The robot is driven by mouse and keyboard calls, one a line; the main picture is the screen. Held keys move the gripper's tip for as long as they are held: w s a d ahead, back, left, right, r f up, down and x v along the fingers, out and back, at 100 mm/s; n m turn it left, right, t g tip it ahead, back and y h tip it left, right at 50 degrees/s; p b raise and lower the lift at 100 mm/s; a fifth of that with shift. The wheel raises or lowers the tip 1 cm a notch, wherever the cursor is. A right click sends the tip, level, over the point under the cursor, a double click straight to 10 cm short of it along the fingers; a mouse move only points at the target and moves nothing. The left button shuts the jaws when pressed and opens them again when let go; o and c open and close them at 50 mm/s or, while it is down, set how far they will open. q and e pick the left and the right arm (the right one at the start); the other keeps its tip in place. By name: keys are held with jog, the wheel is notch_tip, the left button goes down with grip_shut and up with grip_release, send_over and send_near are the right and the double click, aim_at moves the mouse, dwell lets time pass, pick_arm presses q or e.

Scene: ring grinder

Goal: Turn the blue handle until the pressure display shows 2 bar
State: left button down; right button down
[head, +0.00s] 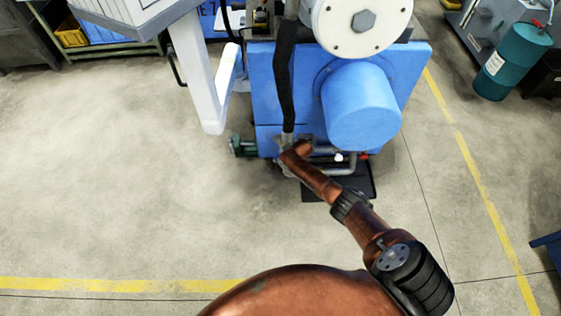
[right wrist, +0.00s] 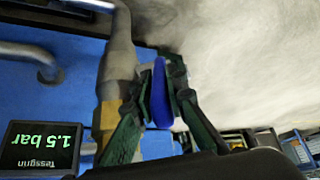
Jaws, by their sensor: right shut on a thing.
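The blue handle (right wrist: 160,98) is a narrow blue bar in the right wrist view, beside a grey and brass-coloured pipe fitting (right wrist: 112,80). My right gripper (right wrist: 162,72) is shut on the handle, with one dark green finger on each side of it. The pressure display (right wrist: 40,148) at the lower left of that view is upside down in the picture and reads 1.5 bar in green. In the head view my right arm reaches to the machine's lower front, and the handle cannot be made out there. My left gripper is not in view.
The blue machine (head: 270,85) has a large blue cylinder (head: 360,105) and a black hose (head: 286,75) close to my right arm. A white arm-like post (head: 203,85) stands to the left. The floor is clear at the left.

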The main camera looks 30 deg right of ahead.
jog(key=shift+w+r, duration=0.1)
jog(key=shift+w, duration=0.05)
dwell(0.4)
jog(key=c, duration=2)
grip_release()
jog(key=shift+o, duration=0.3)
jog(key=v, duration=1.2)
jog(key=shift+w, duration=0.2)
